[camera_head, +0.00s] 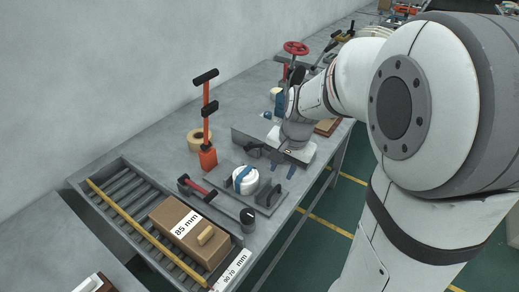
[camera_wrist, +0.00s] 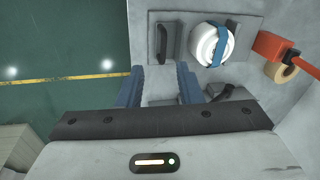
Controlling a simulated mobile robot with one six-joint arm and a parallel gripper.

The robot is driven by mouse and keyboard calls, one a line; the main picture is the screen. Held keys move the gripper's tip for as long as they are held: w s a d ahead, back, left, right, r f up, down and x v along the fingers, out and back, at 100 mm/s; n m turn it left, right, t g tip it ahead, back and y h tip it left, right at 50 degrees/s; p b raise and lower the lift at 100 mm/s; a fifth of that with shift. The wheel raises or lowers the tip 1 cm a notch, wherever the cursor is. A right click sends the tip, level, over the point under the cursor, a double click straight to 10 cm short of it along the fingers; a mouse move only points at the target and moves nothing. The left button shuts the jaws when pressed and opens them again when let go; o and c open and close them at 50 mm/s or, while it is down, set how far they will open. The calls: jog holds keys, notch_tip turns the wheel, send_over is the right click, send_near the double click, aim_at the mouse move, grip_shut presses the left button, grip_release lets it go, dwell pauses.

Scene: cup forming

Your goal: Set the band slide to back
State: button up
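A grey plate (camera_head: 228,198) on the bench carries a white round piece with a blue band (camera_head: 244,180) over it. A dark upright handle (camera_head: 269,191) stands on the plate beside the white piece; it also shows in the wrist view (camera_wrist: 165,42). I cannot tell for sure which part is the band slide. My gripper (camera_head: 285,170) is above the bench, beyond the plate. In the wrist view its two blue fingers (camera_wrist: 159,84) are apart with nothing held between them. The handle lies ahead of the fingertips, apart from them.
An orange post with black grips (camera_head: 207,130) and a tape roll (camera_head: 196,140) stand behind the plate. A red-barred handle (camera_head: 197,190) and a black knob (camera_head: 247,216) are close by. A roller tray (camera_head: 120,190) holds a cardboard box (camera_head: 180,232). The bench's front edge is near.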

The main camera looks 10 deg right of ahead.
jog(key=m, duration=0.1)
send_near(274, 190)
jog(key=f, duration=0.5)
jog(key=w+a+f+b, duration=0.1)
jog(key=f, duration=0.1)
jog(key=shift+w+f, duration=0.1)
jog(key=shift+f, duration=0.25)
jog(key=shift+c, duration=0.4)
grip_shut()
